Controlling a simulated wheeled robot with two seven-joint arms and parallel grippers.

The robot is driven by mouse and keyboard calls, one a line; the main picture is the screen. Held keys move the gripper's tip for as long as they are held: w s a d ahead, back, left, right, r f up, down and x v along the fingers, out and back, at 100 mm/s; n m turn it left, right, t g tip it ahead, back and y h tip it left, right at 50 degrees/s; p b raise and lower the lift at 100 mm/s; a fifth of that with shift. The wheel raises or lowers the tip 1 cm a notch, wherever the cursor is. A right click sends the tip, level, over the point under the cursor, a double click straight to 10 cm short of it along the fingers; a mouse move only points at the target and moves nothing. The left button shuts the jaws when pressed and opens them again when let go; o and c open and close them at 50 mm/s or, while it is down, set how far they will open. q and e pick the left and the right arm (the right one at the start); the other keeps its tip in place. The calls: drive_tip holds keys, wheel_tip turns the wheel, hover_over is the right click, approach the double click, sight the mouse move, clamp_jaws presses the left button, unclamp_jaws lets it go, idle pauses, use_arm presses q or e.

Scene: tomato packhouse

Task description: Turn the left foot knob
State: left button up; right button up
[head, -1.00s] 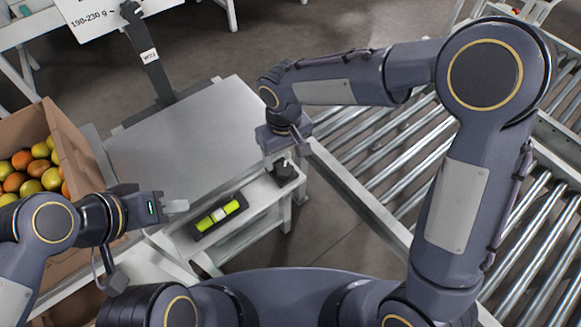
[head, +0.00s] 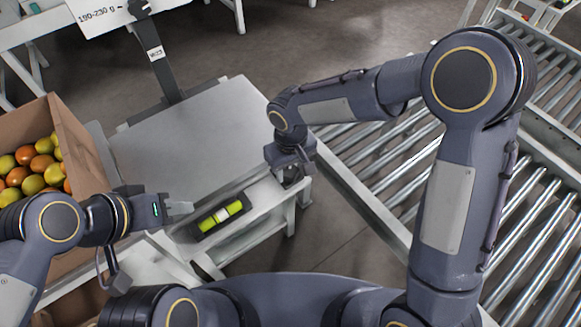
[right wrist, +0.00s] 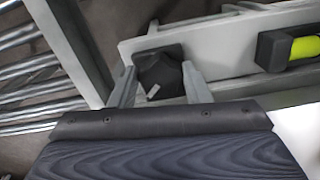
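A black foot knob (right wrist: 158,72) with a small white mark shows in the right wrist view, at the end of the white ledge. My right gripper (right wrist: 161,80) is open, with one finger on each side of the knob. Whether either finger touches it I cannot tell. In the head view my right gripper (head: 292,178) is down at the ledge's right end and mostly hides the knob. My left gripper (head: 182,209) is over the ledge's left end, away from this knob. Its fingers overlap in the view, so its opening is unclear.
A yellow-green level vial (head: 221,215) in a black holder lies along the ledge. The grey scale plate (head: 190,130) is bare. A box (head: 82,150) of tomatoes stands at left. A roller conveyor (head: 400,165) runs at right.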

drive_tip(key=shift+c, duration=0.7)
drive_tip(key=shift+n, duration=0.4)
drive_tip(key=n+p, duration=0.1)
drive_tip(key=n, duration=0.1)
drive_tip(key=shift+d+n, duration=0.1)
drive_tip(key=shift+n, duration=0.3)
drive_tip(key=shift+w+n+p, duration=0.15)
drive_tip(key=shift+n+p, duration=0.6)
drive_tip(key=shift+n, duration=1.45)
drive_tip(key=o, duration=1)
